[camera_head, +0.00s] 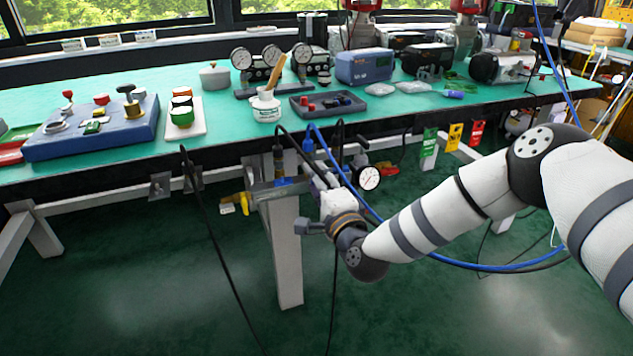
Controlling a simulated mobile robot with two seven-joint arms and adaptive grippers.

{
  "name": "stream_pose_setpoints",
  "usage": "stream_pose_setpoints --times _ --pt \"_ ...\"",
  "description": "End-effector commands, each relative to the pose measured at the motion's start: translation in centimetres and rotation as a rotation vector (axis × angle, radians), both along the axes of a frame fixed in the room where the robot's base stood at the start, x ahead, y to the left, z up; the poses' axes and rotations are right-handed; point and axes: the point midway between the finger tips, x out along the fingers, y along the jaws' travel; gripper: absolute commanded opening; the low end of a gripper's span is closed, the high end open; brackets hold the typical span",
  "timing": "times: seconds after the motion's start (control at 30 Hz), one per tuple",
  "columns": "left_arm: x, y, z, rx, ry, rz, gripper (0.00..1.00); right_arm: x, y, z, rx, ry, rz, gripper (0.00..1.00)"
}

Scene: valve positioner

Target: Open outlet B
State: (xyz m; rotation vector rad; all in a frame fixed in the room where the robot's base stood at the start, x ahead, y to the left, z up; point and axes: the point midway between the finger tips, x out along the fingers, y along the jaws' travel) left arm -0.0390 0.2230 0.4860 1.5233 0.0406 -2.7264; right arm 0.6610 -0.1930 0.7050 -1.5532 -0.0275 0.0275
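The manifold (268,188) is mounted at the bench's front edge, by the top of a white leg. Black hoses and a blue hose meet there, and a round white pressure gauge (369,177) sits at its right. A yellow-handled part (243,203) hangs at its left. My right arm comes in from the right, and my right gripper (318,196) is at the manifold's right side, pointing away from me. Its fingertips are small and partly hidden by the wrist, so I cannot tell their opening or any contact. No label for outlet B is readable. My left gripper is out of view.
The green bench (230,120) holds a blue panel with knobs (95,128), a dark tray (327,104) and a blue box (364,66). Green, yellow and red tags (454,137) hang from its front edge. Loose hoses cross near my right arm. The floor in front is mostly clear.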

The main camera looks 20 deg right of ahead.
Motion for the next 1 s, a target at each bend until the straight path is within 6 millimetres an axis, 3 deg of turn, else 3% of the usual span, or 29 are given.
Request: stream_pose_setpoints --times 0.37,0.7,0.83,1.0 --pt "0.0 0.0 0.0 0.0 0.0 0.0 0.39 -0.8 0.0 -0.1 -0.001 0.003 0.001 0.42" --pt "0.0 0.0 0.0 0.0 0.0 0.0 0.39 -9.4 -0.3 -0.1 0.001 0.004 0.0 0.42" --pt "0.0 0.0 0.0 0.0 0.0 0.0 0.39 -11.4 -0.4 0.0 0.0 0.002 0.001 0.42" --pt "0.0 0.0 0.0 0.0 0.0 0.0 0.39 -12.1 -0.4 0.0 -0.001 0.001 -0.001 0.42"
